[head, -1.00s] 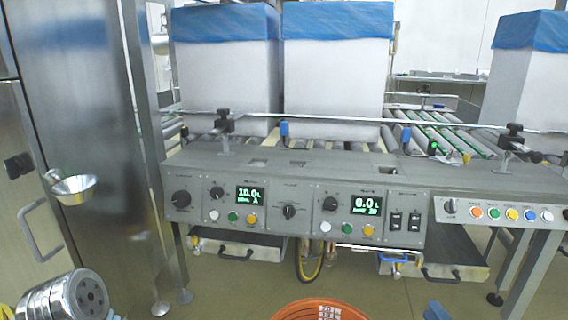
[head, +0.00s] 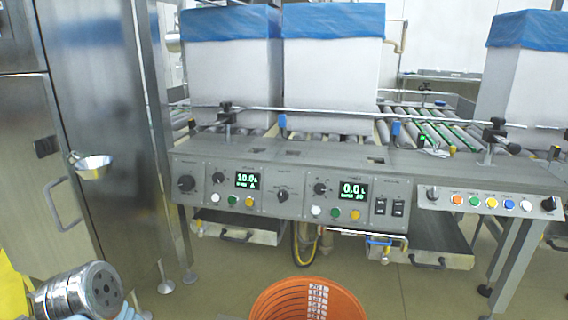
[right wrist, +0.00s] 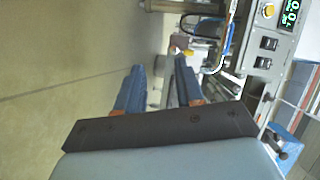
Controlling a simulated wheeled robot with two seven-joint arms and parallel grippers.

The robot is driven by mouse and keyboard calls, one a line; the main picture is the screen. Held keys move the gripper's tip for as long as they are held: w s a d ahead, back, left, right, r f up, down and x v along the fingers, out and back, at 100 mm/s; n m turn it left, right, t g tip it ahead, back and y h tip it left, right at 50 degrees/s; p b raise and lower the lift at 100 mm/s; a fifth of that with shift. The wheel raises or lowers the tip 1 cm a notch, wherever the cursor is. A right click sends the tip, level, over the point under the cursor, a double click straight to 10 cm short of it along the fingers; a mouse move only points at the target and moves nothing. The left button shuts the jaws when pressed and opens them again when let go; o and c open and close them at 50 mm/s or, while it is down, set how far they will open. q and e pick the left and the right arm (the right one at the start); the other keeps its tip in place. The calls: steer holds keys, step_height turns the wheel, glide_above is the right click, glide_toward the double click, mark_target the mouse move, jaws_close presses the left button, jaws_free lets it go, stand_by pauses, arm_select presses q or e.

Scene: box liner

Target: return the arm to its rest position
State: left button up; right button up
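My right gripper (right wrist: 160,76) shows in the right wrist view. Its two blue fingers stand apart with nothing between them, so it is open and empty. It hangs in free space, with the floor and the grey control console beyond it. In the head view neither gripper can be made out.
The grey control console (head: 285,216) spans the middle of the head view. White boxes with blue liners (head: 333,75) stand behind it by a roller conveyor (head: 437,134). An orange bucket (head: 283,301) is at the bottom. A shiny metal cylinder (head: 72,294) is lower left, near a steel cabinet (head: 108,130).

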steer(key=s+a+f+n+g+y, duration=0.1)
steer(key=s+a+f+n+g, duration=0.25)
steer(key=a+f, duration=0.25)
steer(key=s+a+f+n+g, duration=0.2)
steer(key=s+a+f+g, duration=0.2)
steer(key=a+f, duration=0.2)
steer(key=s+a+f+n+g, duration=0.2)
steer(key=s+a+g, duration=0.1)
steer(key=s, duration=0.3)
steer(key=s+a+f+n+g, duration=0.2)
steer(key=s+a+f+g, duration=0.15)
steer(key=s, duration=0.35)
steer(key=a+r+n+p, duration=0.1)
steer(key=r+p, duration=0.4)
steer(key=r, duration=0.1)
steer(key=w+a+r+n+p, duration=0.1)
steer(key=a+r+p, duration=0.1)
steer(key=r+p, duration=0.3)
step_height(320, 180, up, 2)
steer(key=shift+w+a+r+y, duration=0.2)
steer(key=shift+w+a+y, duration=0.1)
